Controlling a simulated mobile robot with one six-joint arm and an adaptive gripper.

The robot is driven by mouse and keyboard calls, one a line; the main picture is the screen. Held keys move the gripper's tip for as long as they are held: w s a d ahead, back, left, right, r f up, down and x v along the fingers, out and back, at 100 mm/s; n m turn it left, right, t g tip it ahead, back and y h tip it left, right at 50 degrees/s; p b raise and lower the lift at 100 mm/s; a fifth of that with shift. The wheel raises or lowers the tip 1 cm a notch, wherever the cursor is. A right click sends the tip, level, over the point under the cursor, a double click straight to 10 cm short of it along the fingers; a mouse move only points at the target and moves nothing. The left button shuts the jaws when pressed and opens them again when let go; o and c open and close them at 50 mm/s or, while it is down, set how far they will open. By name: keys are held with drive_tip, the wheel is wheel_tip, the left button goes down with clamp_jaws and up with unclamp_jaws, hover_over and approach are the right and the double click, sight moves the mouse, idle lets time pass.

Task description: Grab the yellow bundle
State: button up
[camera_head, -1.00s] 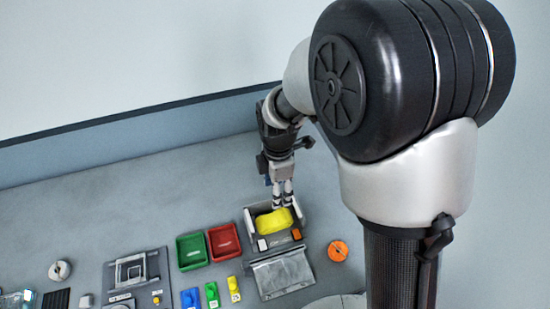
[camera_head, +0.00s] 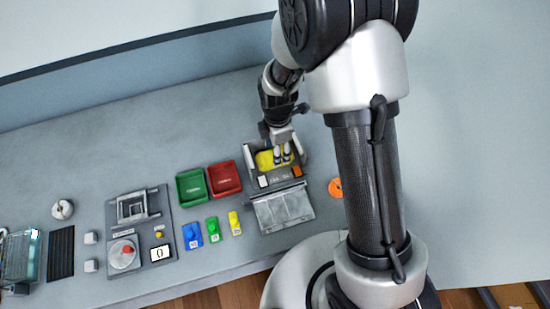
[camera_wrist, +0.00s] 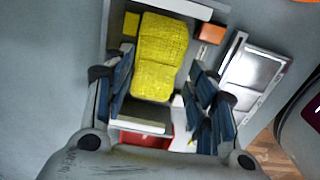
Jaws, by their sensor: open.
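The yellow bundle (camera_head: 265,160) lies in a grey open-topped box (camera_head: 249,157) on the table. In the wrist view the bundle (camera_wrist: 160,58) is a textured yellow block lying ahead of and partly between my fingers. My gripper (camera_head: 283,157) is over the box at the bundle's right part, and its fingers hide some of the bundle in the head view. In the wrist view my gripper (camera_wrist: 162,95) is open, with blue-padded fingers apart on either side of the bundle's near end. I cannot tell whether a finger touches it.
An orange block (camera_wrist: 211,32) sits by the box's edge. Red (camera_head: 225,178) and green (camera_head: 191,187) trays stand left of the box. A hinged flap or clear lid (camera_head: 282,208) lies in front of it. An orange disc (camera_head: 335,187) is to the right.

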wheel_tip(320, 180, down, 5)
drive_tip(key=shift+w+r+b, duration=0.15)
drive_tip(key=shift+b, duration=0.55)
drive_tip(key=shift+r, duration=0.1)
drive_tip(key=shift+c, duration=0.4)
drive_tip(key=c, duration=0.8)
drive_tip(key=shift+r, duration=0.1)
drive_tip(key=shift+c, duration=0.2)
